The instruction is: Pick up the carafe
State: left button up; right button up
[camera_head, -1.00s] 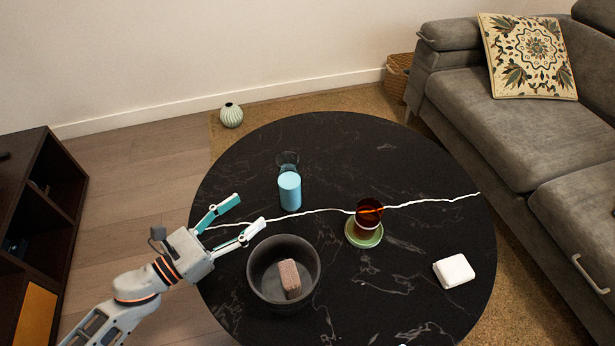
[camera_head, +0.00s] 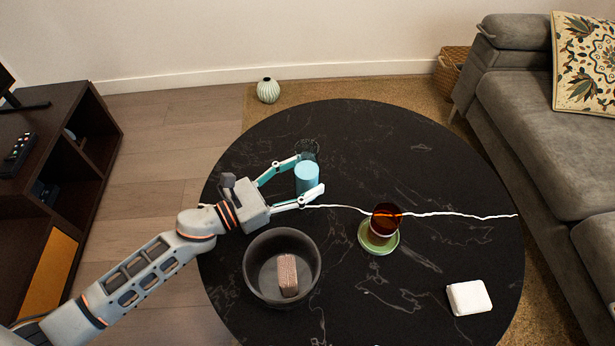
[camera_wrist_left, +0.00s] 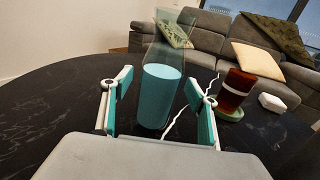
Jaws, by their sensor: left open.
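The carafe (camera_head: 307,181) stands upright on the black round table, with a light blue lower body and a clear glass upper part. In the left wrist view the carafe (camera_wrist_left: 158,96) is straight ahead, its glass rising above the blue part. My left gripper (camera_head: 308,174) is open, with one finger on each side of the carafe's near part. In the left wrist view my left gripper (camera_wrist_left: 158,88) frames the blue body; contact cannot be told. My right gripper is not in view.
A dark bowl (camera_head: 254,272) holding a brown block (camera_head: 288,275) stands close to my left arm.

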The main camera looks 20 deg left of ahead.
pick_arm(q)
jog(key=shift+x, duration=0.9)
jog(key=c, duration=1.6)
jog(key=shift+r, duration=0.1)
